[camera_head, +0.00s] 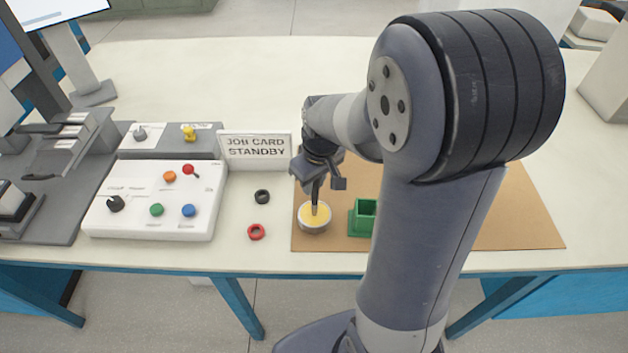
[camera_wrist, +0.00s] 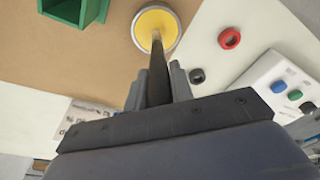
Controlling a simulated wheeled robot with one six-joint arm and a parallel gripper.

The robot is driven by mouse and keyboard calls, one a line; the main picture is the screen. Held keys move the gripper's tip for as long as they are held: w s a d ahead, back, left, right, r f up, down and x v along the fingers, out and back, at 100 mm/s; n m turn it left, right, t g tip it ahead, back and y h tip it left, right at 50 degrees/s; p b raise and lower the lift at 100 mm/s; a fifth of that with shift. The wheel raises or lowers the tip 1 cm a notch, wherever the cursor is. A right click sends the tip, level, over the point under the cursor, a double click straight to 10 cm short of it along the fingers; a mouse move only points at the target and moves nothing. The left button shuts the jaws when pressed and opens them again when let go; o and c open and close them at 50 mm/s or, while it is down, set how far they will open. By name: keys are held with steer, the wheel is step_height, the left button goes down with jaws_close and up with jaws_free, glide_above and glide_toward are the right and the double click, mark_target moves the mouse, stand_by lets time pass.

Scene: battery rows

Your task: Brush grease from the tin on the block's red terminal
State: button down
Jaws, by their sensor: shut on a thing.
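My gripper (camera_head: 318,172) is shut on a dark brush (camera_head: 315,195), which points down into the tin. The brush also shows between the fingers in the wrist view (camera_wrist: 158,80). The round metal tin (camera_head: 315,228) holds yellow grease and stands on the brown mat. The brush's lower end is at the grease; the wrist view cannot show exactly how deep. In the wrist view the tin (camera_wrist: 177,12) lies just past the brush. A green open-topped holder (camera_head: 362,218) stands right of the tin, partly hidden by my arm. I see no block with a red terminal for certain.
A red ring (camera_head: 256,231) and a black ring (camera_head: 262,196) lie on the table left of the brown mat (camera_head: 520,225).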

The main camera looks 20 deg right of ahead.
steer(key=shift+r+p, duration=2.85)
steer(key=shift+r, duration=0.7)
steer(key=shift+f, duration=0.1)
